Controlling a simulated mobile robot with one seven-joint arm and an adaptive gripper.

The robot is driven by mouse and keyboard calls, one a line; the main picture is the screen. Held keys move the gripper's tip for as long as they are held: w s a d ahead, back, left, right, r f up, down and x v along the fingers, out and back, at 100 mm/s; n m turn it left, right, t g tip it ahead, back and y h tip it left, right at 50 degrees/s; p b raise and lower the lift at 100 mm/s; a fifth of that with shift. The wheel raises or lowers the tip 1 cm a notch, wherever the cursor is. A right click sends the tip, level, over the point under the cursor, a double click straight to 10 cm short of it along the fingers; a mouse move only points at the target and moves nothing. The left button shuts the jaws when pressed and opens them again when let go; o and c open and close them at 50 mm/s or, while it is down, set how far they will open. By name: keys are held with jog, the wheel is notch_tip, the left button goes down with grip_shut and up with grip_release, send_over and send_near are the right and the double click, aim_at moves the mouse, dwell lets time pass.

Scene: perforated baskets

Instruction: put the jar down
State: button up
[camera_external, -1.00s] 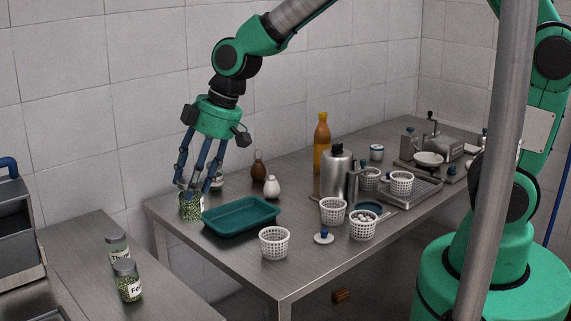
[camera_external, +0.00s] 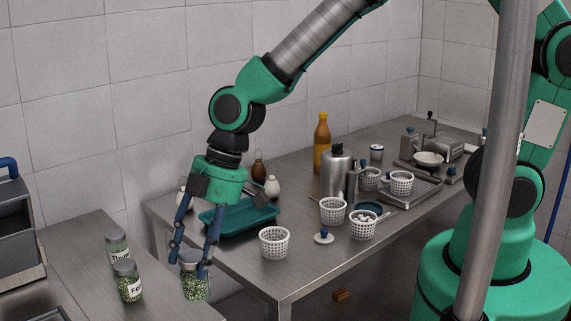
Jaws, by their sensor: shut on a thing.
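The jar (camera_external: 194,289) is glass with green contents and a lid, and it hangs from my gripper (camera_external: 193,266). My gripper is shut on the jar near its top, with blue fingers on both sides. The jar is upright. Two similar labelled jars, one farther back (camera_external: 117,248) and one nearer (camera_external: 127,281), stand on the left counter.
A teal tray (camera_external: 228,228) lies on the table behind my gripper. White perforated baskets (camera_external: 274,243) stand to the right, with a steel canister (camera_external: 337,172) and an amber bottle (camera_external: 322,143) behind. The left counter's middle is clear.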

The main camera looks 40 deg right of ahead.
jog(key=shift+f, duration=2.4)
jog(key=w+a+f, duration=0.1)
jog(key=w+a, duration=0.9)
jog(key=a, duration=0.2)
jog(key=shift+w+f, duration=0.2)
jog(key=shift+f, duration=0.05)
jog(key=shift+a, duration=0.1)
jog(key=shift+f, duration=1.75)
jog(key=o, duration=1.3)
jog(key=shift+f, duration=0.1)
